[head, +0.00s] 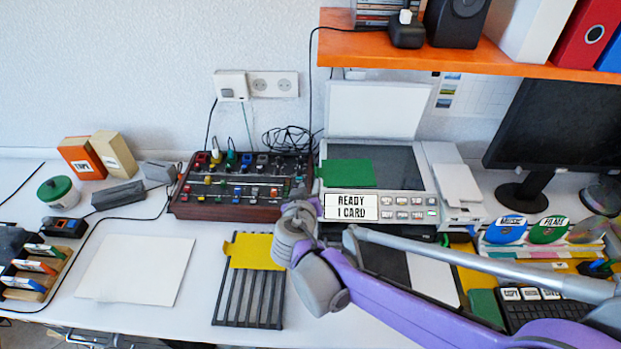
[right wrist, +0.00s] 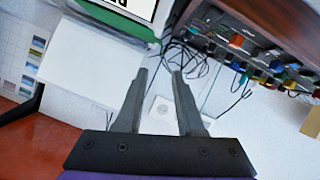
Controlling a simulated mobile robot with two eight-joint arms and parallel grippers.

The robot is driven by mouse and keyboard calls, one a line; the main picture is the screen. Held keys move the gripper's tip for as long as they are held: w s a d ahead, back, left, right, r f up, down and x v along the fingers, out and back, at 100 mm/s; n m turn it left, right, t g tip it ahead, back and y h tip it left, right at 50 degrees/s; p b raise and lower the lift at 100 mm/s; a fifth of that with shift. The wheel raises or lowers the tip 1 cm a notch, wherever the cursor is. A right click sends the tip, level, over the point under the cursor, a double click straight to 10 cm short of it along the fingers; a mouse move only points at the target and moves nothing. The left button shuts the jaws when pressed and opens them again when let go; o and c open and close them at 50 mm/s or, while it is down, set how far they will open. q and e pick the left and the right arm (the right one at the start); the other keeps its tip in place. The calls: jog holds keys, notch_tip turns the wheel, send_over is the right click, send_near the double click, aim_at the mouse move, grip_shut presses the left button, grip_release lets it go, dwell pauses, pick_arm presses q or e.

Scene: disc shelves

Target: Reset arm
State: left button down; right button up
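My right arm comes in from the right in the head view. Its gripper (head: 300,197) is above the table, in front of the gap between the mixer box with coloured knobs (head: 240,188) and the scanner with the "READY 1 CARD" label (head: 400,180). In the right wrist view the two fingers of the gripper (right wrist: 160,75) stand apart with nothing between them. The green card (head: 347,174) lies on the scanner glass, apart from the fingers. My left gripper is in neither view.
A yellow card (head: 255,250) lies on a dark slatted rack (head: 235,300). A white sheet (head: 138,270) lies to its left. An orange shelf (head: 440,52) overhangs the back right. A monitor (head: 560,125) stands on the right.

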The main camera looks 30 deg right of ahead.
jog(key=s+a+n+g+y+p, duration=0.1)
jog(key=s+a+y+p, duration=0.3)
jog(key=s, duration=0.6)
jog(key=s+a+n+g+y+p, duration=0.2)
jog(key=s+a+g+y+p, duration=0.1)
jog(key=s, duration=0.8)
jog(key=shift+a+f+g+y+p, duration=0.4)
jog(key=shift+a+g+y, duration=0.25)
jog(key=shift+a, duration=0.5)
jog(key=shift+d, duration=0.1)
